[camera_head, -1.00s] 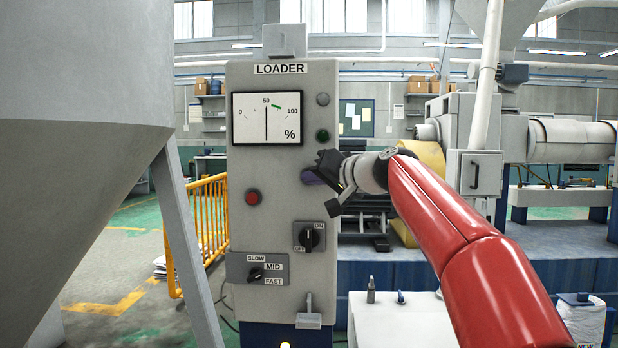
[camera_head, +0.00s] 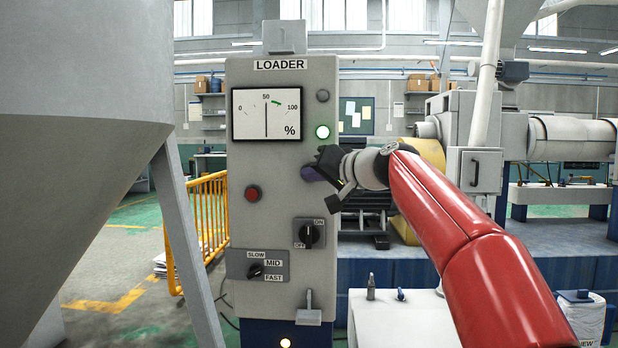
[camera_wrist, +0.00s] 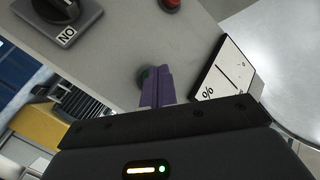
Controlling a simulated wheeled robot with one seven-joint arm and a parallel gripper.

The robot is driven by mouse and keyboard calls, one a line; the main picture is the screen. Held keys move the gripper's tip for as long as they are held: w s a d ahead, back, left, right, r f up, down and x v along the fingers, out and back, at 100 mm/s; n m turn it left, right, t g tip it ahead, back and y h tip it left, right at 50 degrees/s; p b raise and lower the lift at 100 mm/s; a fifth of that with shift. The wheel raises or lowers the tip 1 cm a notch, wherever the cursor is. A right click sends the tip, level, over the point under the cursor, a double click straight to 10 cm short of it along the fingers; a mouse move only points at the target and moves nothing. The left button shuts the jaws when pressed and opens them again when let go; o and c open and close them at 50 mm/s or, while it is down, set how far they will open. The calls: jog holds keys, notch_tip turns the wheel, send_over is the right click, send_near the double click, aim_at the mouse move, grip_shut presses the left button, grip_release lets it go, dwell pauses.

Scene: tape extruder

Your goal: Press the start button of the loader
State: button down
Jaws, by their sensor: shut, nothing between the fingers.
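The grey loader panel (camera_head: 290,200) stands upright in the head view.
A red button (camera_head: 252,194), an ON/OFF knob (camera_head: 308,235) and a speed knob (camera_head: 256,271) sit lower on the panel. A percent dial (camera_head: 266,117) is above. A grey hopper (camera_head: 85,130) is at left, a yellow railing (camera_head: 205,225) behind it.

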jog(key=shift+s, duration=0.45)
jog(key=shift+s+b, duration=0.1)
jog(key=shift+b, duration=0.2)
jog(key=shift+s+a+b, duration=0.1)
jog(key=shift+s+b, duration=1.4)
jog(key=shift+s, duration=0.9)
jog(key=s+d+f+g+h+p, duration=0.1)
jog(key=s+d+f, duration=0.4)
jog(key=s+f, duration=0.6)
jog(key=s+d+f+g+h+p, duration=0.2)
jog(key=s+d+f+h, duration=0.4)
jog(key=s+f, duration=0.5)
jog(key=s+d+f+m+g+h+p, duration=0.1)
jog(key=s+d+f+g+h, duration=0.2)
jog(key=s+d+f, duration=0.3)
jog(key=s+f+h, duration=0.1)
jog(key=s+f, duration=0.4)
jog(key=f, duration=0.3)
jog(key=shift+f, duration=0.2)
